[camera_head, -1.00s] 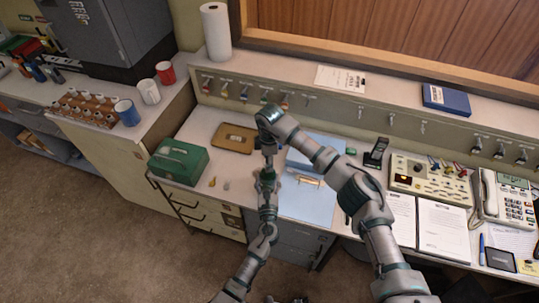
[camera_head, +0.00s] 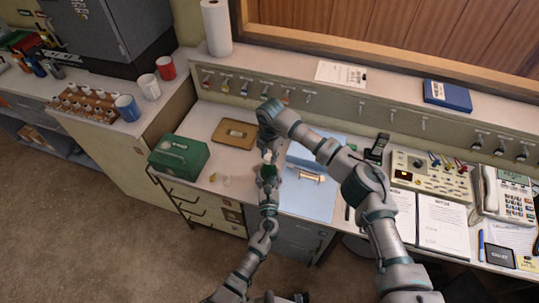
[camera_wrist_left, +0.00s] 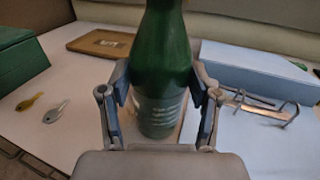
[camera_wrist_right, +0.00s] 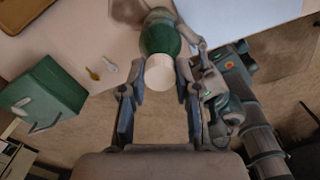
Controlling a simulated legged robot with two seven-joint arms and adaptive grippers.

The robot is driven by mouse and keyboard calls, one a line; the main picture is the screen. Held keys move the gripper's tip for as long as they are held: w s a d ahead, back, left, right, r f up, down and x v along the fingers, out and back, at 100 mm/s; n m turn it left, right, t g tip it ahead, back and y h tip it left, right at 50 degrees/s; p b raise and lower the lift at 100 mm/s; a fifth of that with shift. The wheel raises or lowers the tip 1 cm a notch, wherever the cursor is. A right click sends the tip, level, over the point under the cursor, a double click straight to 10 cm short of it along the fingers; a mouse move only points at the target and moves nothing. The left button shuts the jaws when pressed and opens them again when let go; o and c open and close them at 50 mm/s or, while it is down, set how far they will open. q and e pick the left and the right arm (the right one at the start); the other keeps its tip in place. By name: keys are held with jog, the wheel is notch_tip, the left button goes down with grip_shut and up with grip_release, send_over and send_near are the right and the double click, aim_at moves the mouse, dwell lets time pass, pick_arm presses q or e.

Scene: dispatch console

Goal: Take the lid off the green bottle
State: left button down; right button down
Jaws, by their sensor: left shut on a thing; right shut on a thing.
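The green bottle (camera_wrist_left: 160,75) stands upright between the fingers of my left gripper (camera_wrist_left: 160,100), which is shut on its body. Its top is outside the left wrist view. In the right wrist view the bottle's green shoulder (camera_wrist_right: 160,38) shows behind the white lid (camera_wrist_right: 160,73). My right gripper (camera_wrist_right: 156,90) is shut on the lid from above. The lid lines up with the bottle's neck; I cannot tell whether it is loose. In the head view my arms hide most of the bottle.
A green box (camera_head: 179,155), a brown tray (camera_head: 234,134) and two small keys (camera_head: 220,179) lie left of the bottle. A light blue mat (camera_head: 310,203) with a metal-handled item (camera_head: 312,176) is to the right. A phone (camera_head: 508,195) and console (camera_head: 430,178) stand farther right.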

jog(key=n, duration=0.5)
jog(key=shift+w+d, duration=0.1)
jog(key=shift+w, duration=0.05)
jog(key=n, duration=0.5)
jog(key=shift+r+n, duration=0.1)
jog(key=shift+n, duration=0.3)
jog(key=n, duration=1.5)
jog(key=shift+n, duration=0.3)
pick_arm(q)
jog(key=shift+a, duration=0.1)
pick_arm(e)
jog(key=n, duration=0.5)
jog(key=shift+d, duration=0.1)
jog(key=n, duration=0.9)
